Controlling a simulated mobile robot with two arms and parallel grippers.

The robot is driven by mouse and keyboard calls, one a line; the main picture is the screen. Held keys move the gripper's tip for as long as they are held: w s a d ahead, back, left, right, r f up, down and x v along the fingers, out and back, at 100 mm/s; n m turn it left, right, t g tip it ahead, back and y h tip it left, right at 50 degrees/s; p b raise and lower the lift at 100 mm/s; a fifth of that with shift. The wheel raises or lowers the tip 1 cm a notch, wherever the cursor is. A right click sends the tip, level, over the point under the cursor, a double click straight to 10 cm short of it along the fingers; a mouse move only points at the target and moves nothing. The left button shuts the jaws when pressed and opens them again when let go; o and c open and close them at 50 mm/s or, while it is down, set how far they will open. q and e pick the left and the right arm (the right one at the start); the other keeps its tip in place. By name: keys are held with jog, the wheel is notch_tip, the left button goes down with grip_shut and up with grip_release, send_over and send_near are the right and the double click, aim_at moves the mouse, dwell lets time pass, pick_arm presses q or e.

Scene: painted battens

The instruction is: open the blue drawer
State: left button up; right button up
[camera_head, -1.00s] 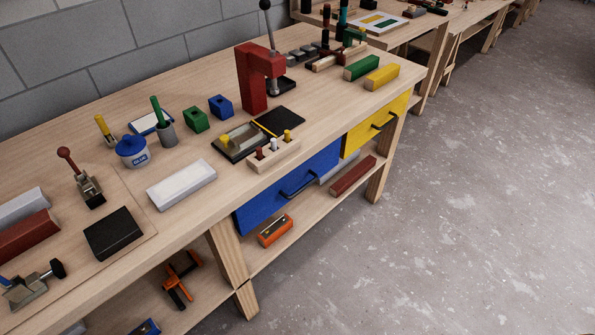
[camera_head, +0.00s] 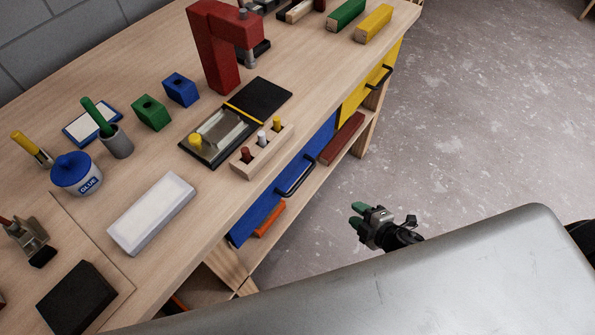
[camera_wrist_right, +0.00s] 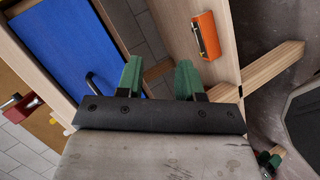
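The blue drawer (camera_head: 262,212) is under the front edge of the workbench, its front looking flush and closed. Its dark bar handle (camera_head: 296,177) sticks out from the front. My right gripper (camera_head: 361,217), with green fingertips, is out over the floor, right of the handle and apart from it. In the right wrist view the gripper (camera_wrist_right: 160,80) is open, with nothing between its fingers. There the drawer front (camera_wrist_right: 65,45) is at upper left and the handle (camera_wrist_right: 93,83) shows just left of the left finger. A green-tipped part at lower right, probably my left gripper (camera_wrist_right: 271,161), is barely visible.
A yellow drawer (camera_head: 365,85) with a dark handle is beside the blue one. An orange level (camera_head: 269,219) and a red-brown bar (camera_head: 342,138) lie on the shelf below. A peg block (camera_head: 262,152) stands near the bench edge above. The floor at right is clear.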

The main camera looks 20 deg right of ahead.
aim_at(302, 178)
jog(key=a+r+n+y, duration=0.55)
jog(key=r+n, duration=0.25)
jog(key=r, duration=0.4)
jog(key=x, duration=0.7)
jog(key=r+x, duration=0.1)
jog(key=x, duration=0.3)
jog(key=shift+w+a+f+p, duration=0.15)
jog(key=shift+w+a+p, duration=0.1)
jog(key=shift+a+p, duration=0.15)
jog(key=shift+c, duration=0.5)
grip_shut()
